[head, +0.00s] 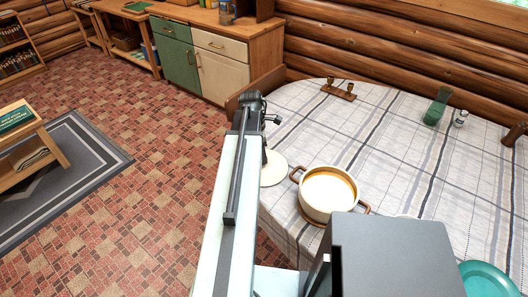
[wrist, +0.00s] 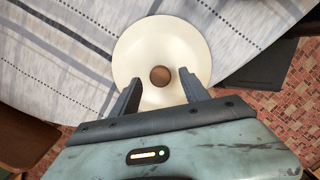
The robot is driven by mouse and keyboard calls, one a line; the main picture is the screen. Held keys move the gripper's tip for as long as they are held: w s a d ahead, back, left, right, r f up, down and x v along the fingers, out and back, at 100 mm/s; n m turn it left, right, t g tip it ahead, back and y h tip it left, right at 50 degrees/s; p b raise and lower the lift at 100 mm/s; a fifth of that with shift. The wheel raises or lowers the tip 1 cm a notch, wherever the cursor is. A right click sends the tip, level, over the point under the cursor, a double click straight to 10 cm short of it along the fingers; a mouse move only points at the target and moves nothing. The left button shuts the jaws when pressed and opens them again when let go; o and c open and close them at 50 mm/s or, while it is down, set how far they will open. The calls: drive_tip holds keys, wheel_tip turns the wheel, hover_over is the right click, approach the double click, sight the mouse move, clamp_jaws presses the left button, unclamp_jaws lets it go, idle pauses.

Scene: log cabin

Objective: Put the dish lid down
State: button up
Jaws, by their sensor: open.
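The dish lid (wrist: 160,42) is a round cream disc with a brown wooden knob in its middle. It lies on the striped cloth of the table, close to the table's edge. In the head view the lid (head: 275,169) shows beside the pot, partly hidden by my arm. Nothing is held between the fingers. The cream dish (head: 328,192) with brown handles stands uncovered to the right of the lid.
The tablecloth (head: 400,130) has free room behind the dish. A wooden candle holder (head: 339,91), a green object (head: 436,107), a small bottle (head: 461,119) and a teal plate (head: 490,279) stand around it. A chair (wrist: 24,140) is at the wrist view's left.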

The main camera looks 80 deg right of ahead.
wheel_tip(320, 180, up, 8)
drive_tip(key=w+p, duration=0.1)
drive_tip(key=p, duration=0.6)
drive_tip(key=shift+a+r, duration=0.2)
drive_tip(key=shift+w, duration=0.15)
drive_tip(key=w+a, duration=0.7)
drive_tip(key=w, duration=0.5)
drive_tip(key=w+a+m+t, duration=0.1)
drive_tip(key=w+a, duration=0.5)
drive_tip(key=w, duration=0.6)
drive_tip(key=w+a, duration=0.7)
drive_tip(key=w, duration=0.5)
drive_tip(key=w+a+m, duration=0.1)
drive_tip(key=w+a, duration=0.4)
drive_tip(key=a, duration=0.4)
drive_tip(key=w+a, duration=0.5)
drive_tip(key=a, duration=0.5)
drive_tip(key=w+a+m, duration=0.1)
drive_tip(key=w+a, duration=0.1)
drive_tip(key=a, duration=1.9)
drive_tip(key=shift+w+a+f+t, duration=0.15)
drive_tip(key=shift+w+a+t, duration=0.1)
drive_tip(key=shift+t, duration=0.15)
